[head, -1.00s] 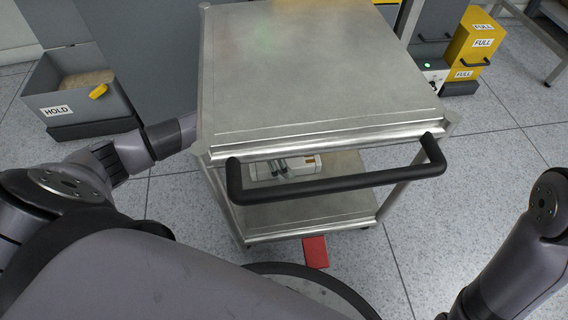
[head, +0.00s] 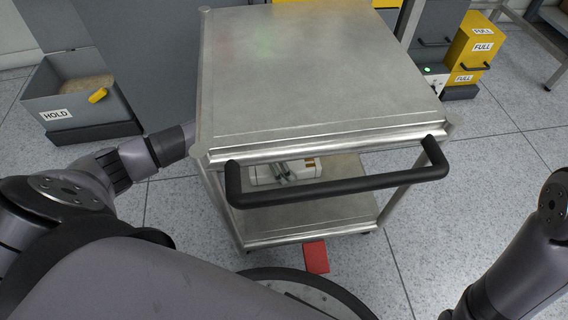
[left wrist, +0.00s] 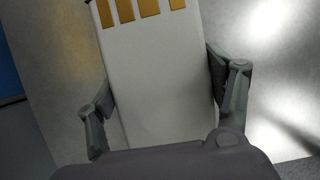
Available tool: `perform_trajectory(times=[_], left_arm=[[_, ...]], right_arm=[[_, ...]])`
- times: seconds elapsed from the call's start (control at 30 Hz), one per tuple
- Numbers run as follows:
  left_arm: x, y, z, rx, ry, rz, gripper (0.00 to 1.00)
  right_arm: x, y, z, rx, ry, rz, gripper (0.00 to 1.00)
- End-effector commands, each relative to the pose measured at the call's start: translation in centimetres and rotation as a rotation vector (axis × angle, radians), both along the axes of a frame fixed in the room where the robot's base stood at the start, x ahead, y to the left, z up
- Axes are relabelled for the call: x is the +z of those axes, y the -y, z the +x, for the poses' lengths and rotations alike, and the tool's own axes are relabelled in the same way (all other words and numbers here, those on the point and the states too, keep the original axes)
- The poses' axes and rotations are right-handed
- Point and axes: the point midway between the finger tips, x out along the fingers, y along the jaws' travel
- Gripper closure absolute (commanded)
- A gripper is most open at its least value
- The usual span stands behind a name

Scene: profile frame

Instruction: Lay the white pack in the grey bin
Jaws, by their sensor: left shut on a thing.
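The white pack (head: 262,172) lies on the lower shelf of the steel trolley, partly hidden by the top and the black handle. In the left wrist view the pack (left wrist: 158,85) is a white box with gold bars at its far end. My left gripper (head: 286,171) reaches in under the trolley top. Its two fingers (left wrist: 165,100) stand on either side of the pack, shut on it. My right gripper is out of view.
The steel trolley (head: 310,75) stands in front of me; its upper shelf is bare. Its black handle (head: 340,185) juts towards me. A red piece (head: 316,257) lies on the floor below.

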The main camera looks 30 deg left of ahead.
Motion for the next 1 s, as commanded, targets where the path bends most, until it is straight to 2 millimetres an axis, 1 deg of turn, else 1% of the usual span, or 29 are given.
perform_trajectory(times=[0.03,0.07,0.57,0.77,0.97,1.0], left_arm=[[0.0,0.0,0.0,0.0,0.0,0.001,0.44],[0.0,0.0,0.0,0.0,0.0,0.001,0.46],[0.1,0.0,0.1,0.0,0.004,0.0,0.8],[0.3,0.0,0.1,0.0,0.004,0.0,0.8],[1.4,0.0,0.1,0.0,0.004,0.0,0.8],[1.8,0.0,0.1,0.0,0.004,-0.001,0.8]], right_arm=[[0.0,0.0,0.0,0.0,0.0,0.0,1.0],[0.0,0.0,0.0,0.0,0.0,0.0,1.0],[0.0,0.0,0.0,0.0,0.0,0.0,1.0],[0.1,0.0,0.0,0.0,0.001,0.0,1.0],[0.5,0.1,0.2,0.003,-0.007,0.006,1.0],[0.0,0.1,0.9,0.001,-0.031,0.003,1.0]])
